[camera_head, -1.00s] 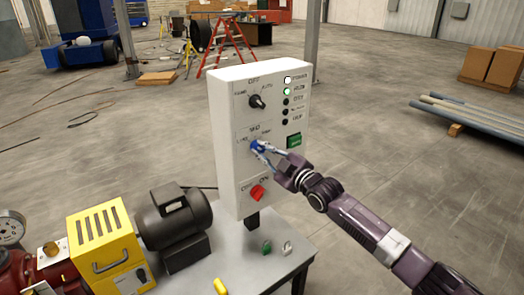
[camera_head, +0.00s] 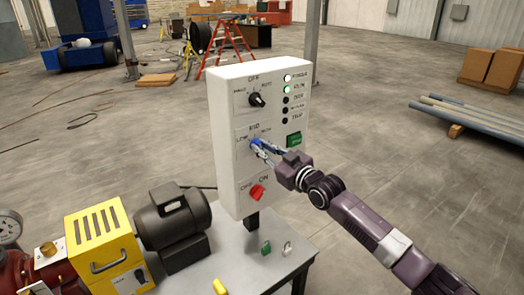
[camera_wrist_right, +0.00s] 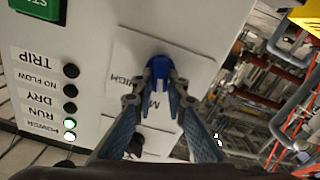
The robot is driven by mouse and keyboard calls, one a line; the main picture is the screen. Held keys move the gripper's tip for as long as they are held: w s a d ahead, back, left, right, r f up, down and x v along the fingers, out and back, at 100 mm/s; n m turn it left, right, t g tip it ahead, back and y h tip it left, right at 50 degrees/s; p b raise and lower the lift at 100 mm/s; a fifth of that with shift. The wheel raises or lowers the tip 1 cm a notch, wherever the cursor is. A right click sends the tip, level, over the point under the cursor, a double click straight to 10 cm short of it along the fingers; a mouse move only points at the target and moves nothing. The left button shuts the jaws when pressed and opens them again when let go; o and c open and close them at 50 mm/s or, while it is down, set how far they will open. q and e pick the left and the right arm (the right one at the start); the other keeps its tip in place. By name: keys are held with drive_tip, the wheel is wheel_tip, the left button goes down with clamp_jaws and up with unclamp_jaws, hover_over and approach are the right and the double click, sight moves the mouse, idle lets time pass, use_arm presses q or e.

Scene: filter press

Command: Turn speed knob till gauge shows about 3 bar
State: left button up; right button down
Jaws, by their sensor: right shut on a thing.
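The blue speed knob (camera_head: 255,146) is the middle control on the front of the white control box (camera_head: 228,178). My right gripper (camera_head: 262,150) reaches in from the right, its fingers closed around the knob. In the right wrist view the fingers (camera_wrist_right: 160,85) are on both sides of the blue knob (camera_wrist_right: 158,66) and touch it. Part of the knob and its label are hidden by the fingers. The pressure gauge (camera_head: 10,228) is at the left edge, cut off; its reading is too small to tell. My left gripper is not in view.
A black selector knob (camera_head: 257,100) sits above and a red switch (camera_head: 257,192) below. The top two indicator lamps are lit. The yellow pump housing (camera_head: 103,250) and black motor (camera_head: 173,228) stand left on the grey table (camera_head: 238,262). Small loose parts lie on the table.

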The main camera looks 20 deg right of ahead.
drive_tip(key=shift+m+b, duration=0.3)
drive_tip(key=shift+m, duration=1.2)
drive_tip(key=c, duration=1.9)
unclamp_jaws()
drive_tip(key=shift+c, duration=0.2)
drive_tip(key=shift+d, duration=0.1)
drive_tip(key=shift+s+d+f, duration=0.1)
drive_tip(key=shift+s+d, duration=0.05)
drive_tip(key=shift+s, duration=0.4)
drive_tip(key=v, duration=1)
drive_tip(key=shift+s, duration=0.4)
drive_tip(key=shift+d, duration=0.15)
